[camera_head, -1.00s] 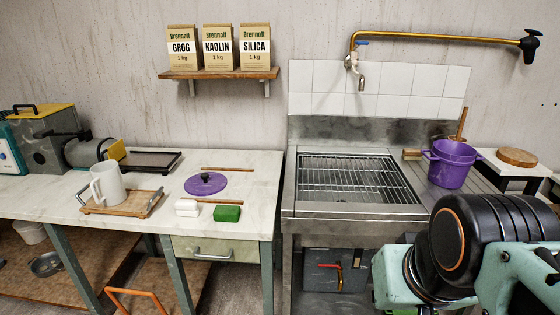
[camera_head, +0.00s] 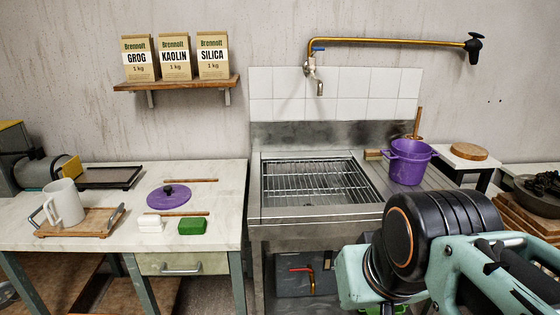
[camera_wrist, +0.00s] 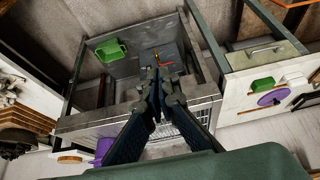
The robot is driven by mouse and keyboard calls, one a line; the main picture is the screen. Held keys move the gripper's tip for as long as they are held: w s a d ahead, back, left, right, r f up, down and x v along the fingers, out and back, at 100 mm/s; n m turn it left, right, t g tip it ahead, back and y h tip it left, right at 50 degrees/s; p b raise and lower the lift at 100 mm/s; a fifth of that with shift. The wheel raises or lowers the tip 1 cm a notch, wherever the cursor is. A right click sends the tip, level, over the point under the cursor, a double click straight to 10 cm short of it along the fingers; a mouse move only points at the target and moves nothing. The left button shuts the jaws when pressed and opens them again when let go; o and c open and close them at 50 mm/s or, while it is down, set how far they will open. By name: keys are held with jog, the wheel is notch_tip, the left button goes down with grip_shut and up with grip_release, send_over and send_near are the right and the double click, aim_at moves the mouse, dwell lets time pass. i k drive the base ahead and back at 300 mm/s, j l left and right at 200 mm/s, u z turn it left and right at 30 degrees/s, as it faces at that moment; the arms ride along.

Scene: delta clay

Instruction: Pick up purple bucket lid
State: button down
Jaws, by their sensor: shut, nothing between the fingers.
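The purple bucket lid (camera_head: 169,196) is a round flat disc with a dark knob on top. It lies on the white marble-like worktop, left of the sink. In the wrist view the lid (camera_wrist: 273,97) shows at the right, on the worktop. The purple bucket (camera_head: 408,163) stands on the drainboard right of the sink, with a wooden stick rising from it or behind it. My gripper (camera_wrist: 162,78) is shut and empty, above the sink area in the wrist view and well away from the lid. In the head view my arm fills the lower right and the fingers are not visible.
Near the lid lie a white block (camera_head: 151,223), a green block (camera_head: 192,226) and thin wooden sticks (camera_head: 190,181). A white mug (camera_head: 63,203) stands on a wooden tray (camera_head: 77,229) to the left. The sink (camera_head: 318,180) has a wire rack. A shelf (camera_head: 175,84) hangs above.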

aim_at(170, 197)
jog(key=i+j+u, duration=0.1)
jog(key=u, duration=0.5)
jog(key=i+j+u, duration=0.3)
jog(key=i, duration=0.15)
jog(key=i+j+u, duration=0.15)
jog(key=i+u, duration=0.15)
jog(key=i, duration=0.15)
